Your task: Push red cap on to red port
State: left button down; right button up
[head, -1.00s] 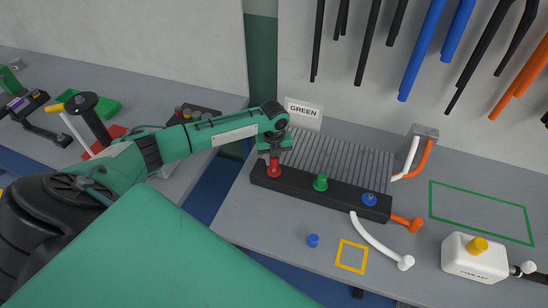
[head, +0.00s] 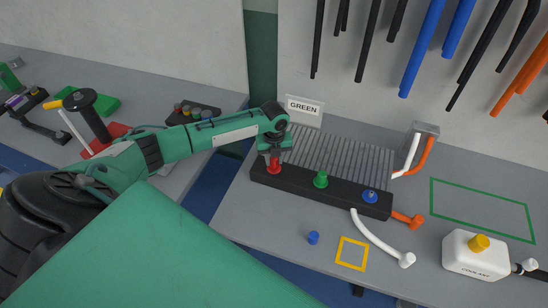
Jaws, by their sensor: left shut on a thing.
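My left gripper (head: 274,153) points down over the left end of the black block in front of the ribbed radiator (head: 340,156). It is shut on the red cap (head: 274,163), which is right at the red port (head: 274,170). The gripper and cap hide how far the cap sits on the port. A green port (head: 320,180) and a blue port (head: 370,196) stand farther right on the same black block (head: 345,197). My right gripper is not in view.
A loose blue cap (head: 313,238) lies on the table left of a yellow square outline (head: 352,253). A white hose (head: 380,240) and an orange hose (head: 407,219) lie near the block. A white coolant bottle (head: 475,258) stands at right.

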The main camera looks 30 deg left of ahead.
pick_arm(q)
jog(key=shift+f+b, duration=0.3)
jog(key=shift+f, duration=0.3)
dwell(0.3)
jog(key=c, duration=1.3)
grip_release()
jog(key=shift+o, duration=1.4)
